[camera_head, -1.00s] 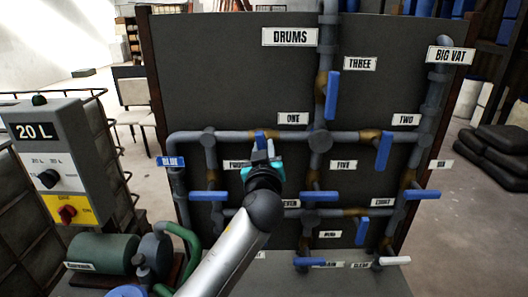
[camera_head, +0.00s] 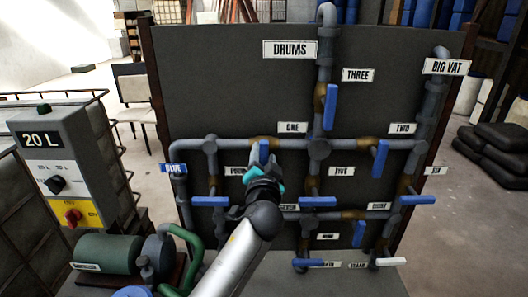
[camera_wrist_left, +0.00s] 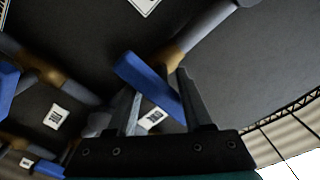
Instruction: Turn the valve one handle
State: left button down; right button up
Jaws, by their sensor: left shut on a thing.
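The valve one handle (camera_head: 264,151) is a blue lever just below and left of the ONE label (camera_head: 292,127), at a brass fitting on the upper horizontal pipe. It points down, and its lower part is hidden by my left gripper (camera_head: 258,172). In the left wrist view the blue handle (camera_wrist_left: 147,80) runs slantwise between the two dark fingers. My left gripper (camera_wrist_left: 160,100) is shut on it. My right gripper is in neither view.
Other blue levers are close by: valve three (camera_head: 330,107), valve two (camera_head: 380,158) and a level one at lower left (camera_head: 210,201). A control box reading 20 L (camera_head: 57,165) and a green pump (camera_head: 108,253) stand at the left.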

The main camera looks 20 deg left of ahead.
pick_arm(q)
jog(key=c, duration=1.6)
grip_release()
jog(key=shift+a+m, duration=0.1)
jog(key=shift+m, duration=0.7)
jog(key=c, duration=1.3)
grip_release()
jog(key=shift+m+p, duration=0.6)
jog(key=shift+m, duration=0.3)
jog(key=shift+o, duration=0.3)
jog(key=o, duration=1.2)
jog(key=shift+o, duration=0.2)
jog(key=b+v, duration=0.2)
jog(key=v, duration=1.3)
jog(key=shift+s, duration=0.1)
